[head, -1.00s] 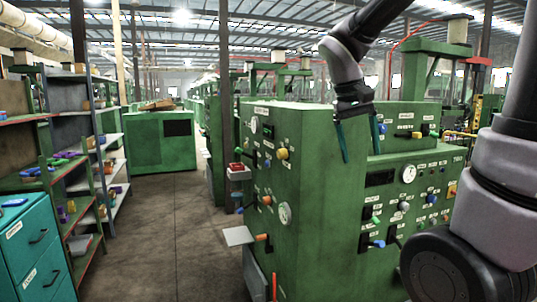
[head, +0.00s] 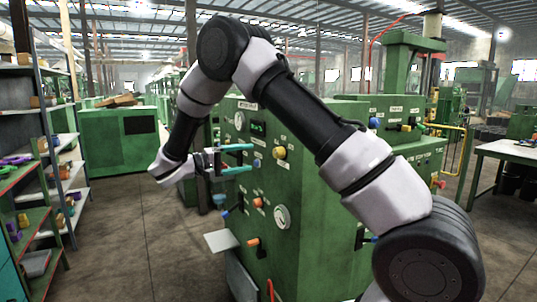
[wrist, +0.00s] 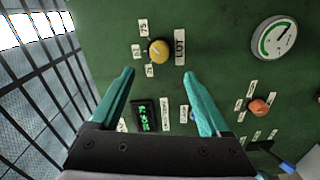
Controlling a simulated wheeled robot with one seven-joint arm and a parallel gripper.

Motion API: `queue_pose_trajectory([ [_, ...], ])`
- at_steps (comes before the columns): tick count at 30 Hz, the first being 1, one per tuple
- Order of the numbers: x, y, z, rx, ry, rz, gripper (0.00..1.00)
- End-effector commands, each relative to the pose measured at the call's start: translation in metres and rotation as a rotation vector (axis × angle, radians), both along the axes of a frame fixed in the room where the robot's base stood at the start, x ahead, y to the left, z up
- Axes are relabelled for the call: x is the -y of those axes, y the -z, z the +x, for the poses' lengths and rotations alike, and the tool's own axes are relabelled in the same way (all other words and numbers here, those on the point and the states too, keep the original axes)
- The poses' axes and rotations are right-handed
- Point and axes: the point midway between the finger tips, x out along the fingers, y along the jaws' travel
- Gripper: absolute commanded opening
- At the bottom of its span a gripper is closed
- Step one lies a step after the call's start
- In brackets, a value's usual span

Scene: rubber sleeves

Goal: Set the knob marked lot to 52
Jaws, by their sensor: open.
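The lot knob is yellow (wrist: 158,50) and sits on the green panel beside a white LOT label (wrist: 180,46). Small number labels stand around its other side in the wrist view; which one its pointer faces is too small to tell. The knob also shows in the head view (head: 280,153). My gripper (head: 250,159) is open and empty, its teal fingers pointing at the panel left of the knob. In the wrist view my gripper (wrist: 160,74) has its fingertips spread to either side below the knob, apart from it.
A lit green display (wrist: 144,117) lies between the fingers in the wrist view. A round gauge (wrist: 274,39) and an orange knob (wrist: 259,106) are to the right. Shelves (head: 60,160) stand at the left. The floor between shelves and machine is open.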

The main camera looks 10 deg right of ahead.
Motion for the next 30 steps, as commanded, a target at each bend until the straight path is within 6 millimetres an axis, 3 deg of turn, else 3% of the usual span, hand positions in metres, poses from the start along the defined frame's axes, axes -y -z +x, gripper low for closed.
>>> queue_pose_trajectory([
  [5, 0.017, 0.000, 0.006, 0.003, 0.002, -0.004, 0.80],
  [18, 0.090, 0.000, 0.030, 0.003, 0.002, -0.002, 0.80],
  [30, 0.101, 0.000, 0.034, 0.003, -0.003, -0.002, 0.80],
])
